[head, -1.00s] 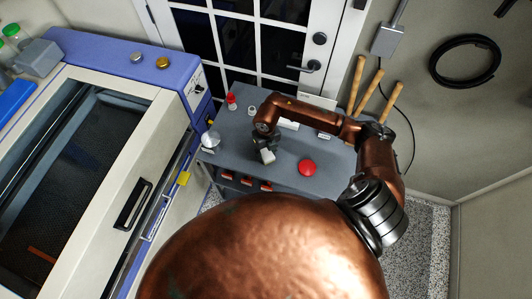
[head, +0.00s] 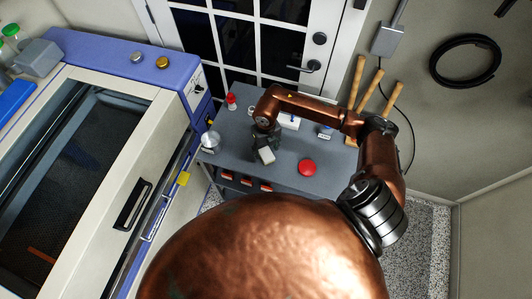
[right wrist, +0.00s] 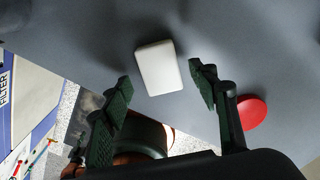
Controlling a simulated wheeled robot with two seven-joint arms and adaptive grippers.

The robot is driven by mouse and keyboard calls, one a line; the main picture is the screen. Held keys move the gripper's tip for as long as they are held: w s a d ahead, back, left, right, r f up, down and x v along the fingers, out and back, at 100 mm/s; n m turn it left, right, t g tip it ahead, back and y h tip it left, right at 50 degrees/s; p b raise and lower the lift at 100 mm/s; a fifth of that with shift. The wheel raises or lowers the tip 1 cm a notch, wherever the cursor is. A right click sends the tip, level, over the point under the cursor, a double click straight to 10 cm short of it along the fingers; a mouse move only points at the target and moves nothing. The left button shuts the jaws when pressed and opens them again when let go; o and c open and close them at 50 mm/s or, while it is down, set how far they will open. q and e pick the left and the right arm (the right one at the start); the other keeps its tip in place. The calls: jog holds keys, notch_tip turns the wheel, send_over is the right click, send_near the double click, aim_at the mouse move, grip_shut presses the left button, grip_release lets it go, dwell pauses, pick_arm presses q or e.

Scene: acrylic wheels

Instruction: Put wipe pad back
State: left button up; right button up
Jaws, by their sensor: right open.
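The wipe pad appears to be the white rounded block (head: 266,156) on the grey bench, near its front edge. In the right wrist view the white block (right wrist: 159,68) lies flat, just beyond and between the spread fingertips. My right gripper (right wrist: 160,82) is open and empty, with dark fingers either side of the block and apart from it. In the head view my right gripper (head: 265,143) is over the block, partly hidden by my copper arm. My left gripper is not in view.
A red disc (head: 307,167) lies right of the block on the grey bench (head: 232,165). A red-capped item (head: 231,101) and a silver dome (head: 210,140) stand at left. A white box (head: 289,122) and wooden handles (head: 371,90) are behind. A large machine (head: 100,150) fills the left.

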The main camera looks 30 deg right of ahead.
aim_at(266, 154)
notch_tip(266, 154, up, 8)
jog(key=shift+r, duration=0.25)
dwell(0.5)
